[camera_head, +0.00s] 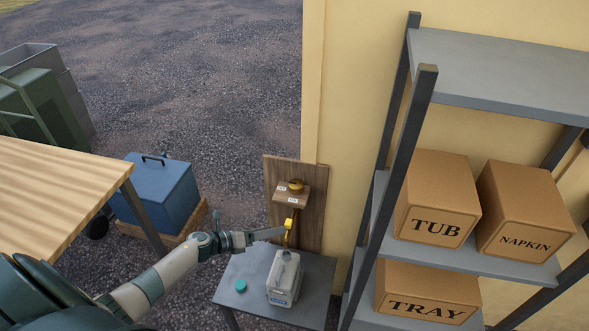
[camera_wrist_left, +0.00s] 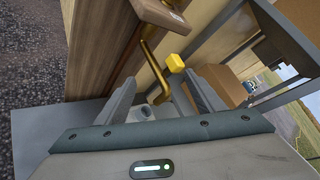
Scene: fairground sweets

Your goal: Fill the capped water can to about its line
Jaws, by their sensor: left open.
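The water can (camera_head: 283,279), pale and translucent, stands upright on a small grey table (camera_head: 232,308) below the tap. A round teal cap (camera_head: 240,286) lies on the table to its left, apart from it. A brass tap (camera_wrist_left: 148,58) with a yellow handle (camera_head: 288,224) is fixed to a wooden board; the yellow handle also shows in the left wrist view (camera_wrist_left: 175,63). My left gripper (camera_head: 280,234) is open at the tap, its fingers either side of the spout and handle in the left wrist view. I cannot tell whether they touch. The water level is unclear. My right gripper is out of view.
The wooden board (camera_head: 312,225) carries a small ledge with labels and a brass valve (camera_head: 296,185). A metal shelf with cardboard boxes (camera_head: 437,200) stands at right. A blue cooler (camera_head: 158,192) and a wooden table (camera_head: 60,190) are at left.

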